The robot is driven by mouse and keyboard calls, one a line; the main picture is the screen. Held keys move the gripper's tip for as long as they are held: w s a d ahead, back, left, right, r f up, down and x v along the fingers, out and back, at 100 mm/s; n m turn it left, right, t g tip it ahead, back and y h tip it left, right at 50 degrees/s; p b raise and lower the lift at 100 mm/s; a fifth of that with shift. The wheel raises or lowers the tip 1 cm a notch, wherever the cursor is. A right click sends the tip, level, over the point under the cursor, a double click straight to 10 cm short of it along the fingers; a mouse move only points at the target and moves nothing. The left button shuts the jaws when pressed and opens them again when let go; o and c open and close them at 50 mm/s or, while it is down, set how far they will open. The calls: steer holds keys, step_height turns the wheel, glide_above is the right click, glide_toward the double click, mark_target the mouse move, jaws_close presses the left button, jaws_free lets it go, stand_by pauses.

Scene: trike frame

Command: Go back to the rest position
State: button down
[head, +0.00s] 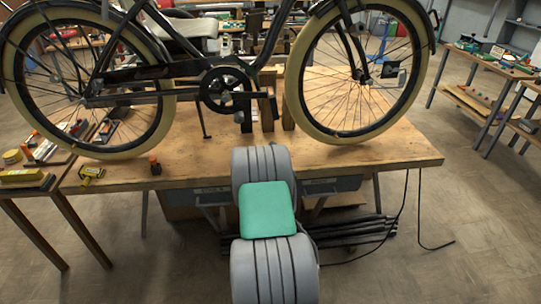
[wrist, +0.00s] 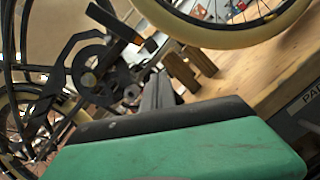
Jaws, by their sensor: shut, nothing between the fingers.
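In the head view my grey and green arm reaches forward over the table's front edge and hides the gripper. The trike frame (head: 132,73) stands on the wooden table, with its pedal crank (head: 228,90) beyond my arm. In the wrist view the crank (wrist: 88,62) lies to the upper left of the fingers. I cannot tell the exact distance between them.
The wooden table (head: 370,158) spans the front, with a cream-tyred wheel (head: 308,115) on its right. Small tools and a yellow item (head: 90,174) lie at its left. Black tubes (head: 350,236) lie on the floor below. A side bench (head: 490,62) stands right. Floor at right is mostly clear, apart from a cable (head: 421,215).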

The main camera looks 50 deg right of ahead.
steer(key=s+f+m+g+y, duration=0.2)
steer(key=s+f+m+g, duration=0.1)
steer(key=f+m, duration=0.3)
steer(key=s+a+f+m+g+y, duration=0.1)
steer(key=s+f+m+g, duration=0.2)
steer(key=f+m, duration=0.3)
steer(key=s+f+m+g+y, duration=0.2)
steer(key=s+f+m+g, duration=0.15)
steer(key=f, duration=0.45)
steer(key=s+a+f+m+g+y, duration=0.35)
steer(key=s+a, duration=0.25)
steer(key=a, duration=0.2)
steer(key=s+a+f+m+g+y, duration=0.2)
steer(key=s+a+f+m+y, duration=0.25)
steer(key=a, duration=0.35)
steer(key=s+a+r+m+g+y, duration=0.1)
steer(key=a+r+y, duration=0.1)
steer(key=a+r, duration=0.6)
steer(key=s+a+r+m+y, duration=0.15)
steer(key=a+r, duration=0.35)
steer(key=a, duration=0.5)
steer(key=w+a+r+n+t, duration=0.3)
steer(key=w+a+r, duration=0.1)
steer(key=a+r, duration=0.3)
steer(key=w+a+r+n+t, duration=0.3)
steer(key=a+r, duration=0.4)
steer(key=r, duration=0.3)
steer(key=shift+w+r+n+h, duration=0.45)
steer(key=shift+w+n, duration=0.15)
steer(key=shift+w, duration=0.35)
